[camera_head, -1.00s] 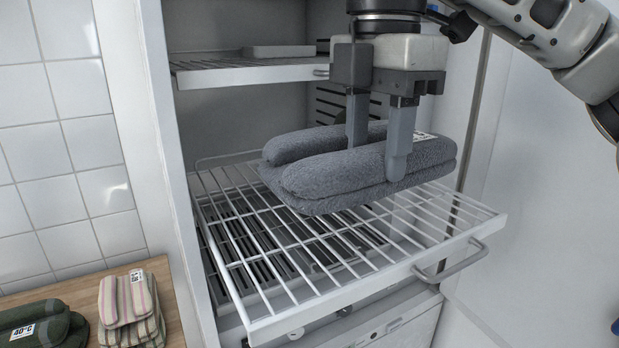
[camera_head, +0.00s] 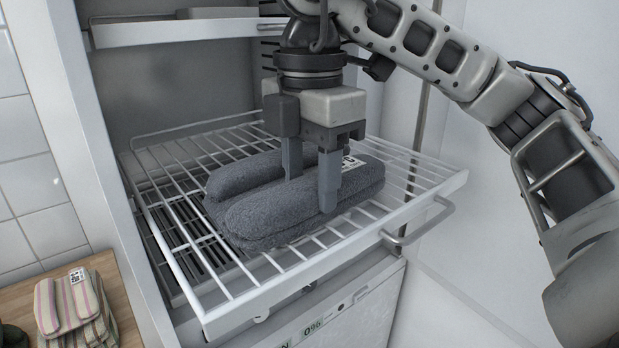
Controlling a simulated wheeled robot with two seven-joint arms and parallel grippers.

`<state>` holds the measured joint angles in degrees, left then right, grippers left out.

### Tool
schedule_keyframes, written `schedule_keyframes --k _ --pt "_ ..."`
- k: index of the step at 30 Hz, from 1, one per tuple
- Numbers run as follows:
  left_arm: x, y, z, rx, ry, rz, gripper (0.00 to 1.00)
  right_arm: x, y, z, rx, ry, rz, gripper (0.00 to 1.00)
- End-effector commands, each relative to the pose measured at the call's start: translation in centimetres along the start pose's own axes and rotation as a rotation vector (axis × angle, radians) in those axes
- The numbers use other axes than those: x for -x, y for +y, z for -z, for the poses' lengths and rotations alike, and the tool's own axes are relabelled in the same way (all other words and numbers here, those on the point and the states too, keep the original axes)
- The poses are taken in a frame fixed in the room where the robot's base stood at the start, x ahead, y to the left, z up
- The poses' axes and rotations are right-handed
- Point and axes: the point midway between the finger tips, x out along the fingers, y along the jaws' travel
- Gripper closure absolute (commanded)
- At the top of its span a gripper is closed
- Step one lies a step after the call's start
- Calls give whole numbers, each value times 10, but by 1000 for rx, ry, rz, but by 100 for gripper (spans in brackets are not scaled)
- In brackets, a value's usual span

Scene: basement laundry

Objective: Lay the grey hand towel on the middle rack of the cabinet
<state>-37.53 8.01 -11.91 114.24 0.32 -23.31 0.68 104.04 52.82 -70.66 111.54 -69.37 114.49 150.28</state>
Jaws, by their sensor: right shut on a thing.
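The grey hand towel (camera_head: 265,215) is a thick folded bundle with a white label on its right end. It lies on, or just above, the white wire middle rack (camera_head: 190,283), which is pulled out of the cabinet (camera_head: 165,90). My right gripper (camera_head: 307,190) points down with its fingers shut on the towel's front roll. The towel's underside is hidden, so I cannot tell whether it fully rests on the wires. My left gripper is not in view.
An upper shelf (camera_head: 180,30) sits above inside the cabinet. The rack's front handle (camera_head: 420,225) sticks out at the right. A striped towel (camera_head: 72,308) lies on a wooden surface at the lower left. Bare wires surround the grey towel.

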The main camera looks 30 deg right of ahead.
Motion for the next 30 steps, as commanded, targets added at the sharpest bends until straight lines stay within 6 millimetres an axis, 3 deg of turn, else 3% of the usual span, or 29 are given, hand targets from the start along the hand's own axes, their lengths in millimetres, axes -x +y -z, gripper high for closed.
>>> schedule_keyframes --k 9,10,12,23,26,30 --pt "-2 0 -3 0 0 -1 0 -4 0 0 0 0 -2 95" --pt "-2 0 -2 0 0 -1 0 -3 0 0 0 0 -1 50" --pt "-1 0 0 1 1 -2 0 -3 0 0 0 0 -1 33" --pt "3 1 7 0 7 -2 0 4 0 0 0 0 -1 33" --pt "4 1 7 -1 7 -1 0 17 1 0 -2 -1 -5 33" --pt "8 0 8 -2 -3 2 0 49 1 0 -1 -1 -6 33"
